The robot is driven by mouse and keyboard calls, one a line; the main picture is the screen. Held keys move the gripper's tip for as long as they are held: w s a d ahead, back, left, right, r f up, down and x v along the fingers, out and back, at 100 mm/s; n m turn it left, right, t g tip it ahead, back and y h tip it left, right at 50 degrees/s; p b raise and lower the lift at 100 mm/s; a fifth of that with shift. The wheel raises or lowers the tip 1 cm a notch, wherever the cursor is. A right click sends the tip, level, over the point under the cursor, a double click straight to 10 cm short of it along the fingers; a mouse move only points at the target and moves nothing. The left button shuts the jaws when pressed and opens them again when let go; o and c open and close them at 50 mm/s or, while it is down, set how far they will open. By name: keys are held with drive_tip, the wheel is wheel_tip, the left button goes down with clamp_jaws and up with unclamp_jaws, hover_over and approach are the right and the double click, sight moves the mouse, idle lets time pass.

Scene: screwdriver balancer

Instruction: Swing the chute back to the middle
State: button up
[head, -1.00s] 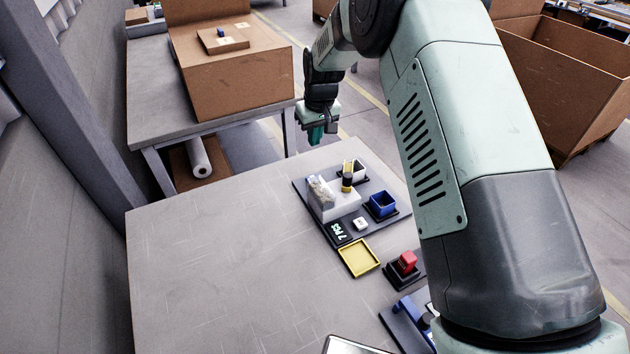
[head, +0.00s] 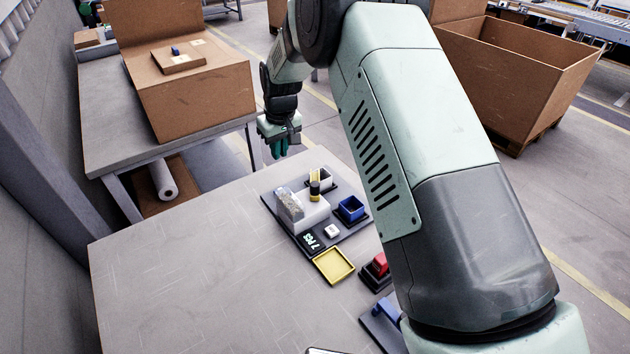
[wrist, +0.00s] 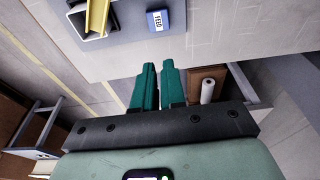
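The yellow chute (head: 315,186) sits on the white block of the balancer (head: 312,212), near the far white-rimmed cup (head: 324,176). In the wrist view the chute (wrist: 97,18) stretches over or close above a white-rimmed dark cup (wrist: 82,20); I cannot tell which. The blue cup (head: 351,207) is to the right of the block. My gripper (head: 280,150) hangs past the table's far edge, apart from the chute. Its green fingers (wrist: 159,68) lie close together with nothing between them.
A clear hopper (head: 289,204) stands on the block, with a "7 PCS" display (head: 310,241) and small white button (head: 332,231) in front. A yellow tray (head: 334,265) and red button (head: 380,264) are nearer. The table's left side (head: 190,260) is bare. A cardboard box (head: 200,100) stands behind.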

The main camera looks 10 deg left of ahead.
sight(315, 184)
drive_tip(key=o, duration=0.7)
drive_tip(key=shift+n+g+h, duration=0.7)
drive_tip(key=shift+n, duration=0.1)
drive_tip(key=s+d+r, duration=0.1)
drive_tip(key=d, duration=0.2)
drive_tip(key=s+d+r, duration=0.1)
drive_tip(key=d, duration=0.2)
drive_tip(key=s+d+r, duration=0.1)
drive_tip(key=d, duration=0.2)
drive_tip(key=shift+s+r, duration=0.1)
drive_tip(key=shift+r, duration=0.25)
drive_tip(key=f, duration=1)
drive_tip(key=shift+s+d+f, duration=0.15)
drive_tip(key=shift+d+f, duration=0.15)
clamp_jaws()
